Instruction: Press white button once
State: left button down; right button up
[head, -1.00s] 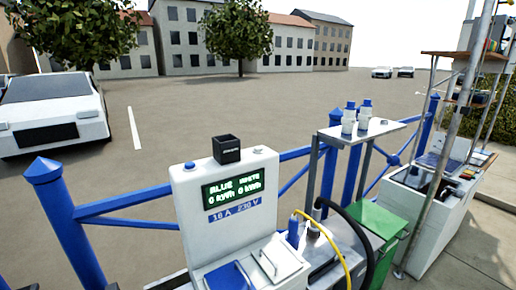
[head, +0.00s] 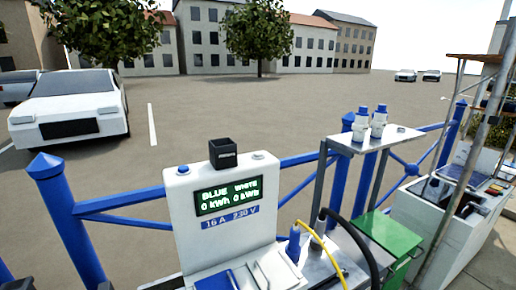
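The white button (head: 258,155) is a small round knob on the right of the top face of a white power pedestal (head: 180,215). A blue button (head: 183,169) sits on the left of the same top. Between them stands a black open box (head: 223,153). The pedestal's green display (head: 229,196) reads BLUE and WHITE, each with 0 kWh, above a blue label reading 16 A 230 V. Nothing is touching the white button. Neither of my grippers shows clearly in the head view.
Blue and white socket lids are at the pedestal's lower front, with a yellow cable (head: 322,250) and a black cable (head: 352,243) to their right. A shelf (head: 352,144) with two white-and-blue plugs, a green box (head: 389,233) and blue railings (head: 122,200) stand around it.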

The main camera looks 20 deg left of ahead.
aim_at(257, 154)
jog(key=i+l+u, duration=0.3)
jog(key=i+l, duration=0.15)
jog(key=l, duration=0.15)
jog(key=i+l+u, duration=0.15)
jog(key=l, duration=0.2)
